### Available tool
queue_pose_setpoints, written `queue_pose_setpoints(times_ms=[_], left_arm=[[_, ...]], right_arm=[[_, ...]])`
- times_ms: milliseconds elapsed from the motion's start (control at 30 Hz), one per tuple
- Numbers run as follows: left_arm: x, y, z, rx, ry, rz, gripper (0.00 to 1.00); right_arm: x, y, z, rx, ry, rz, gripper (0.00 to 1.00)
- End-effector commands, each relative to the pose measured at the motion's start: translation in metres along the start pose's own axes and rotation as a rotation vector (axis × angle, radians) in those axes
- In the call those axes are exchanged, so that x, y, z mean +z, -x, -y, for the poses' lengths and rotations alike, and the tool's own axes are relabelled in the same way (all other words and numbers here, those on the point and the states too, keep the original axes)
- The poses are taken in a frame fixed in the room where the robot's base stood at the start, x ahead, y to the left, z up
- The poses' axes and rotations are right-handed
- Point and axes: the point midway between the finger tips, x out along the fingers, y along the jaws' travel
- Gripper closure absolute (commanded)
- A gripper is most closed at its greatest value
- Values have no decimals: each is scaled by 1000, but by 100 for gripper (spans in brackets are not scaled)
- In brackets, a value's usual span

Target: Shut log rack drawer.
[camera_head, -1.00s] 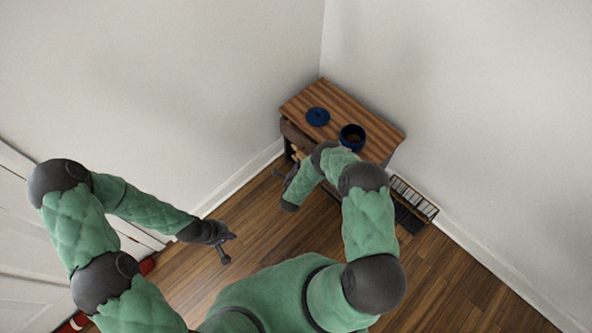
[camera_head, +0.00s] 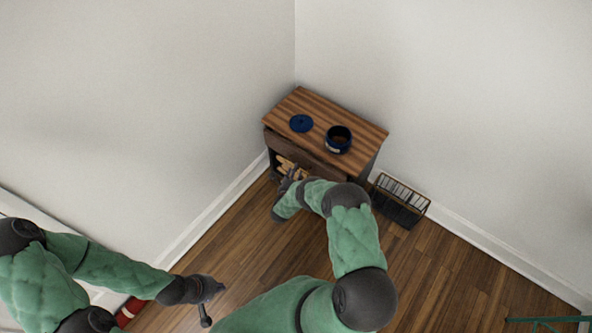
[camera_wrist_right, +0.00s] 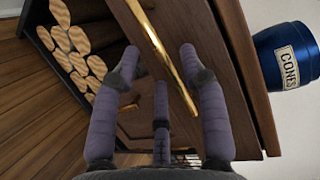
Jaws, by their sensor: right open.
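The log rack (camera_head: 352,112) is a wooden cabinet in the room corner, with cut logs (camera_head: 284,163) in its lower opening. Its drawer (camera_head: 318,155) lies just under the top; the head view does not show clearly how far it stands out. In the right wrist view the drawer front carries a long brass handle (camera_wrist_right: 160,50). My right gripper (camera_head: 290,173) is open at the rack's front, and in its wrist view (camera_wrist_right: 160,68) the fingers are spread close to the handle and drawer front. Contact cannot be told. My left gripper (camera_head: 213,290) is away over the floor; its jaw state is unclear.
A black wire basket (camera_head: 399,203) stands right of the rack. A red object (camera_head: 128,312) lies lower left. Floor before the rack is clear.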

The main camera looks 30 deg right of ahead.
Motion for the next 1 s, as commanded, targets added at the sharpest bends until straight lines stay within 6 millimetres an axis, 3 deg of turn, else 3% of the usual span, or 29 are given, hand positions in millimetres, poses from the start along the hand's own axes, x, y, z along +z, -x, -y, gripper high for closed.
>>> queue_pose_setpoints(times_ms=[200, 600, 767, 1000], left_arm=[[0, -11, 4, 0, 0, 0, 100], [-1, -12, 4, 0, 1, 0, 100], [-1, -12, 4, 0, 1, 0, 100], [0, -12, 4, 0, 1, 0, 100]], right_arm=[[0, -24, -2, 0, 1, 1, 56], [0, -30, 0, 0, 1, 1, 56], [0, -30, 0, 1, 1, 1, 100], [-4, -31, 1, 1, 1, 0, 100]])
